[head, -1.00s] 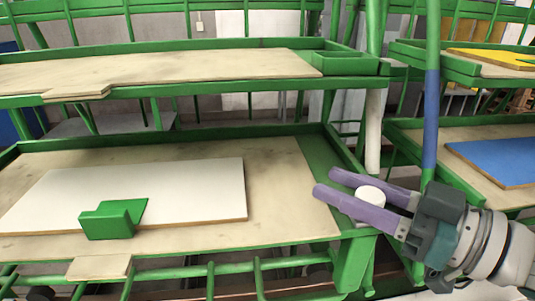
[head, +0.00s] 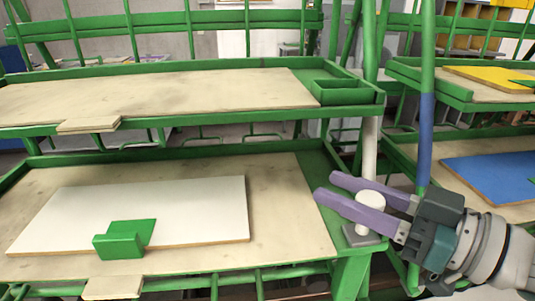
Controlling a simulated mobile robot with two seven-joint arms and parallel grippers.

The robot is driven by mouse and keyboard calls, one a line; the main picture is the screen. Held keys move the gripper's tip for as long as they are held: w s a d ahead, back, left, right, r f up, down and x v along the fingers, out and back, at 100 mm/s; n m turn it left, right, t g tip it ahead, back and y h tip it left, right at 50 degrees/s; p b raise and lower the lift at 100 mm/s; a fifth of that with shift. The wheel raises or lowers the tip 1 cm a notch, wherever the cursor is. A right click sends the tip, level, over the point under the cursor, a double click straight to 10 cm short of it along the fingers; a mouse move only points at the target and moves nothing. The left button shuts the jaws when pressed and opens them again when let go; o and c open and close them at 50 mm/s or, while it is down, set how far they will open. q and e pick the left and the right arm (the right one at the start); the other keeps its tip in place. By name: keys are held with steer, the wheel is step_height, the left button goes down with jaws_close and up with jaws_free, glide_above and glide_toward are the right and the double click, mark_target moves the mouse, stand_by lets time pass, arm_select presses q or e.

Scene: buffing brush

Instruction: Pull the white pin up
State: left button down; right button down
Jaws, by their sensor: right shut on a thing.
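The white pin (head: 370,199) has a round cap and stands between the purple fingers of my right gripper (head: 345,192). The right gripper is shut on it, reaching in from the right side of the head view. Below the cap, part of the pin's white stem shows above a small grey block (head: 361,237) at the right front corner of the lower green shelf. The near finger partly covers the pin, and I cannot tell whether its lower end is still in the block. My left gripper is out of view.
The lower shelf holds a white board (head: 190,205) with a green angled block (head: 122,240) at its front edge. A green and blue upright post (head: 426,135) stands close behind my right gripper. A blue board (head: 495,172) lies on the right-hand rack.

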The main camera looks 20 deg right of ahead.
steer(key=c, duration=0.8)
jaws_free()
steer(key=shift+r, duration=0.35)
steer(key=o, duration=0.4)
steer(key=shift+f, duration=0.15)
steer(key=shift+c, duration=0.2)
steer(key=v, duration=1)
steer(key=shift+f, duration=0.1)
